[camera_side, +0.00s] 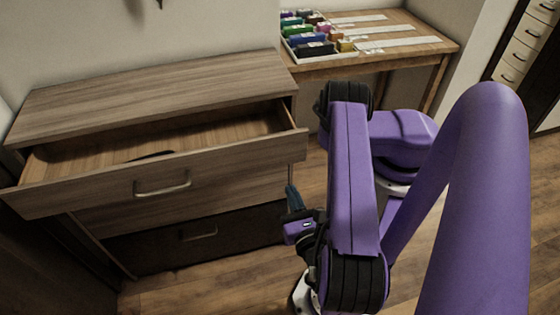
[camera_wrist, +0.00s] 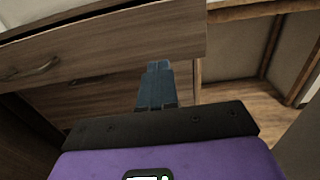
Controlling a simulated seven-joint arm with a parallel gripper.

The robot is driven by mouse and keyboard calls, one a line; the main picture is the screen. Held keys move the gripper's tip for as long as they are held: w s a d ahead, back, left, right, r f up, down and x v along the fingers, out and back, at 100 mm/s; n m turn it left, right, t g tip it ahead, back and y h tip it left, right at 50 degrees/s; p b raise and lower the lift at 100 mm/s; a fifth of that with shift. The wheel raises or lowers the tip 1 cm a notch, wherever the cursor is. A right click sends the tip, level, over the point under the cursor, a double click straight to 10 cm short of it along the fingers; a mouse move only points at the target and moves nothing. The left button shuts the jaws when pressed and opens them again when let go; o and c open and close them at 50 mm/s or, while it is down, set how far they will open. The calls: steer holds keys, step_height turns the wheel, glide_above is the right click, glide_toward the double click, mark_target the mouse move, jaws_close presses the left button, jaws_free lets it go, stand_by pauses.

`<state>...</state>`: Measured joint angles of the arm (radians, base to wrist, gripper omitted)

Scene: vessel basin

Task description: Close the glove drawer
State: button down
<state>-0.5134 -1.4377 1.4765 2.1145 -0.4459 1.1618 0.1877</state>
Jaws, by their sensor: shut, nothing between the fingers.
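The wooden dresser's top drawer (camera_side: 165,170) is pulled well out, with a dark item (camera_side: 150,155) partly visible inside; I cannot tell if it is a glove. The drawer front has a metal handle (camera_side: 162,186). The same drawer front shows across the upper part of the wrist view (camera_wrist: 120,42), with its handle (camera_wrist: 35,70) at left. My gripper (camera_side: 291,192) is at the right end of the dresser, low beside the open drawer's front. Its blue fingers (camera_wrist: 158,75) are together and empty, close below the drawer front in the wrist view.
Lower drawers sit below, a dark one (camera_side: 200,233) with its own handle, apparently shut. A wooden table (camera_side: 410,45) at the back right carries a tray (camera_side: 292,52) of several coloured items. Wooden floor (camera_side: 200,293) lies open in front. A cabinet (camera_side: 522,50) stands far right.

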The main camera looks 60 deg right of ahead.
mark_target(265, 132)
steer(key=x, duration=1.1)
steer(key=x, duration=1.5)
steer(key=shift+s+f, duration=0.1)
steer(key=shift+w+d, duration=0.3)
steer(key=shift+w, duration=0.05)
